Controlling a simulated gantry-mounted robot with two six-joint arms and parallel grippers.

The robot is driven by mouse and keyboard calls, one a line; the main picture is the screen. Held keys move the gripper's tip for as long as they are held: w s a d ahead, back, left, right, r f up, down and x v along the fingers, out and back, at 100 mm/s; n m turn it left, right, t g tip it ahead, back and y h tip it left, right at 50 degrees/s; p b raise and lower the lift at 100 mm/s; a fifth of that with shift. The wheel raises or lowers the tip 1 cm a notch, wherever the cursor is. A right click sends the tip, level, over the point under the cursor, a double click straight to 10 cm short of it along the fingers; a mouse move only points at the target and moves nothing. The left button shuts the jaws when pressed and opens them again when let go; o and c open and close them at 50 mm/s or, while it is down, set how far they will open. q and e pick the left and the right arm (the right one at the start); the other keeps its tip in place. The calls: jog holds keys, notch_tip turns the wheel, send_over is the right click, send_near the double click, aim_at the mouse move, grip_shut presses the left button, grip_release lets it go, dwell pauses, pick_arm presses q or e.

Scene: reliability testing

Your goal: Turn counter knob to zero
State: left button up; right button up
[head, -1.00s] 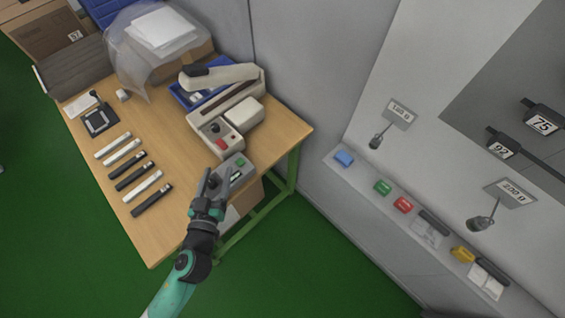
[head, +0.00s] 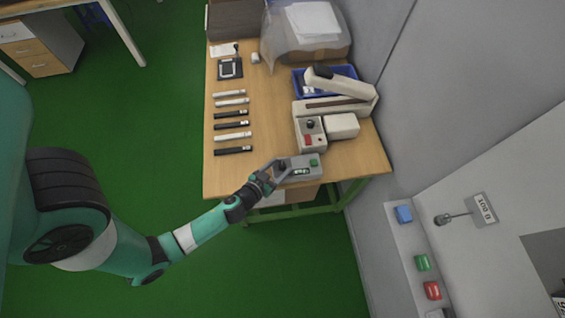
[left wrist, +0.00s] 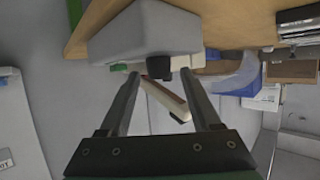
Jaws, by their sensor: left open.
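The counter is a small grey box (head: 304,178) at the table's near right edge in the head view, with a small lit display (head: 301,171) and a green button (head: 314,162). Its dark knob (head: 282,166) is on its left part, partly hidden by my left gripper (head: 276,169). In the left wrist view the grey counter (left wrist: 145,28) shows at the top, and the black knob (left wrist: 160,69) lies between the tips of my open left gripper (left wrist: 163,77). I cannot tell whether a finger touches the knob. The display digits are too small to read. My right gripper is not in view.
Behind the counter stand a control box (head: 312,134) with a red button and a long beige device (head: 345,100). Several dark and light bars (head: 232,126) lie on the wooden table's left (head: 268,110). A grey wall stands close on the right.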

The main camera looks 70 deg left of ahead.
pick_arm(q)
jog(key=shift+x, duration=1.05)
grip_shut()
